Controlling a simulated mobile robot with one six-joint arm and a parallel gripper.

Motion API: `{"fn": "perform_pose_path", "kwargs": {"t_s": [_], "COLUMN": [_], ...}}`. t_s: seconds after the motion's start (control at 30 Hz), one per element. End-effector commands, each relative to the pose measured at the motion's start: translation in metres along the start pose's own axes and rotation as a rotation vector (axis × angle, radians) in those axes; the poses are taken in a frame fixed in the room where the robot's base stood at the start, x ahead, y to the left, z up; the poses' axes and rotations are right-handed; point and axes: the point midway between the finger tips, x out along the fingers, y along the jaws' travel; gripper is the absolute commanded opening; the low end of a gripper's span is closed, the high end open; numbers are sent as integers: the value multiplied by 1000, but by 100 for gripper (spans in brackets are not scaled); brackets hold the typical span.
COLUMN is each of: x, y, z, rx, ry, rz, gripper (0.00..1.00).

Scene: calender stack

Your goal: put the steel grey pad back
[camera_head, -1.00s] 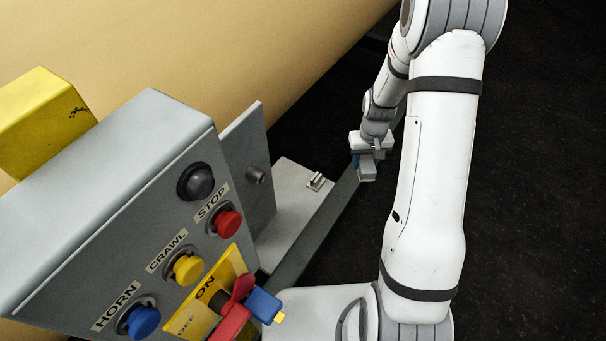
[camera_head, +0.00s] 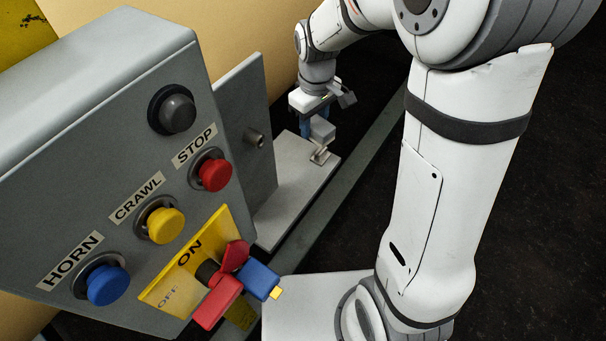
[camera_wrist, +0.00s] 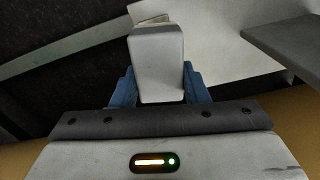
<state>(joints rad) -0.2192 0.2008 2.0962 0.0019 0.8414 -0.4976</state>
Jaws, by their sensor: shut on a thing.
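The steel grey pad (camera_wrist: 157,62) is a light grey block between the blue fingers of my gripper (camera_wrist: 158,88) in the wrist view. My gripper is shut on it. In the head view the pad (camera_head: 322,131) hangs below my gripper (camera_head: 318,118), over the far right part of a flat grey plate (camera_head: 290,190). A small metal fitting (camera_head: 320,156) on the plate shows just below the pad. In the wrist view the pad partly hides what lies beyond it. I cannot tell whether pad and fitting touch.
A grey control box (camera_head: 95,130) with several buttons and a key switch with red and blue tags (camera_head: 235,285) stands at the left. An upright grey panel (camera_head: 248,135) with a knob borders the plate. A large tan roll (camera_head: 210,40) lies behind. Dark floor is clear at right.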

Motion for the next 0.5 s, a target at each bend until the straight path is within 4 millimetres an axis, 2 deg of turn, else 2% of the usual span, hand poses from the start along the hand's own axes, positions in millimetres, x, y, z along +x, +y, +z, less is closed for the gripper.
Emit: {"fn": "perform_pose_path", "kwargs": {"t_s": [0.03, 0.1, 0.27, 0.5], "x": [-3, -12, -19, 21], "y": [-15, -30, -47, -49], "z": [-1, 0, 2, 3], "rx": [-58, -118, -190, -198], "ry": [5, 4, 1, -5], "rz": [3, 2, -1, -4], "gripper": [19, 19, 19, 19]}}
